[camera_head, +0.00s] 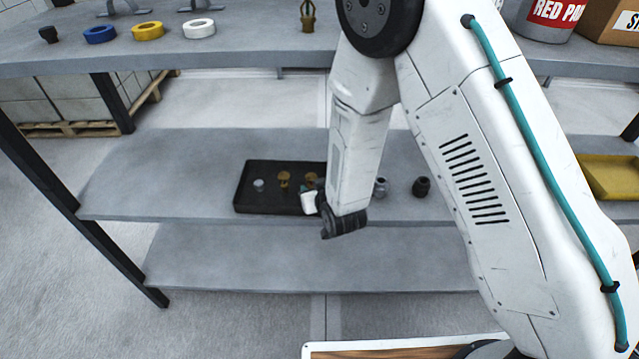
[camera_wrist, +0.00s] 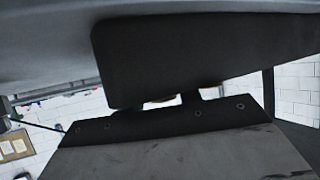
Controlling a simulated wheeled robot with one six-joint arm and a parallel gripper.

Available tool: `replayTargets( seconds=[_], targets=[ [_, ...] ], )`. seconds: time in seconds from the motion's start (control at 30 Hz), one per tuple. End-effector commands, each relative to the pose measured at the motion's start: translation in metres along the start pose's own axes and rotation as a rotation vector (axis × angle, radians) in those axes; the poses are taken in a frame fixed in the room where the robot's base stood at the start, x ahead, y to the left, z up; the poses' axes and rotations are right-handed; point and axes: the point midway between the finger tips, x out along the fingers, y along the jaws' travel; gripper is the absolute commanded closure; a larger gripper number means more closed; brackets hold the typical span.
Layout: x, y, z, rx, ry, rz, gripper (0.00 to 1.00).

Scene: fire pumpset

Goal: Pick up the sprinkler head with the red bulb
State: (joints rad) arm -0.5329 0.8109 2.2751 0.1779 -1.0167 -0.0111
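On the middle shelf a black tray (camera_head: 270,209) holds a silver fitting (camera_head: 259,185) and two brass-coloured pieces, one near its middle (camera_head: 284,180) and one farther right (camera_head: 310,180). These may be sprinkler heads, but they are too small to show a red bulb. A brass piece with an open frame (camera_head: 308,16) stands on the upper shelf; no bulb colour shows in it. The wrist view shows dark and grey surfaces close up, with no sprinkler head identifiable.
A grey fitting (camera_head: 381,187) and a black one (camera_head: 421,187) stand right of my forearm on the middle shelf. The middle shelf's left end is clear.

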Motion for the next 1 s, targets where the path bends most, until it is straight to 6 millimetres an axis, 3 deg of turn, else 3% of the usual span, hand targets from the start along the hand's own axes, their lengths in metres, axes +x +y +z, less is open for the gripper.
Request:
replayTargets(
  seconds=[0.1, 0.33, 0.47, 1.0],
  targets=[
    [0.0094, 0.0012, 0.0003, 0.001, 0.0, 0.001, 0.66],
    [0.0104, 0.0014, 0.0, 0.001, 0.0, 0.001, 0.66],
    [0.0103, 0.0018, 0.0001, 0.001, -0.001, 0.002, 1.0],
    [0.0055, 0.002, -0.0094, 0.002, 0.001, 0.002, 1.0]
  ],
)
